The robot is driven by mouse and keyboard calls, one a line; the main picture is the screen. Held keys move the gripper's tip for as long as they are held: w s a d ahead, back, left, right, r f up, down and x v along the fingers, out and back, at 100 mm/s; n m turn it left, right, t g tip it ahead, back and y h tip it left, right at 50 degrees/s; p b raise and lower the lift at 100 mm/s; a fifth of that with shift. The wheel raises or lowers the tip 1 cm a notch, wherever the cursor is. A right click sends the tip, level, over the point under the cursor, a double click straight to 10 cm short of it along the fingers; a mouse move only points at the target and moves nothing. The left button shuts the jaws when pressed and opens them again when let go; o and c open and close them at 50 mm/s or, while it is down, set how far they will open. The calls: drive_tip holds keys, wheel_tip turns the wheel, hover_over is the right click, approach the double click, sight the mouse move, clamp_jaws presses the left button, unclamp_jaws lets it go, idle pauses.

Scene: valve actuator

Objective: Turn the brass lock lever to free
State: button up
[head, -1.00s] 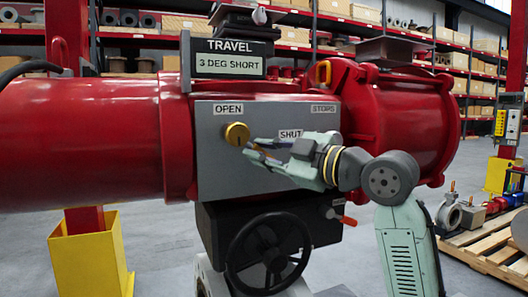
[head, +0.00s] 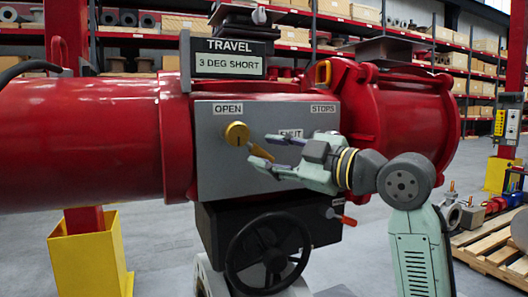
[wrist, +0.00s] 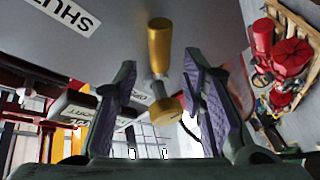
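The brass lock lever (head: 237,133) is on the grey face plate (head: 215,170) of the red actuator, below the OPEN label. Its round hub is at upper left, and its handle slants down to the right toward my gripper (head: 263,151). In the wrist view the lever's handle (wrist: 159,45) and round hub show between the fingers of my gripper (wrist: 160,63). The fingers are apart and neither visibly presses the brass. Whether the handle lies within their depth I cannot tell.
A sign (head: 229,65) reads "TRAVEL 3 DEG SHORT". A yellow post guard (head: 92,265) stands at left and a pallet of parts (head: 485,245) at right.

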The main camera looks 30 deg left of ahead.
drive_tip(key=s+d, duration=0.1)
drive_tip(key=d, duration=0.8)
drive_tip(key=shift+d+f, duration=0.2)
drive_tip(key=shift+d, duration=0.2)
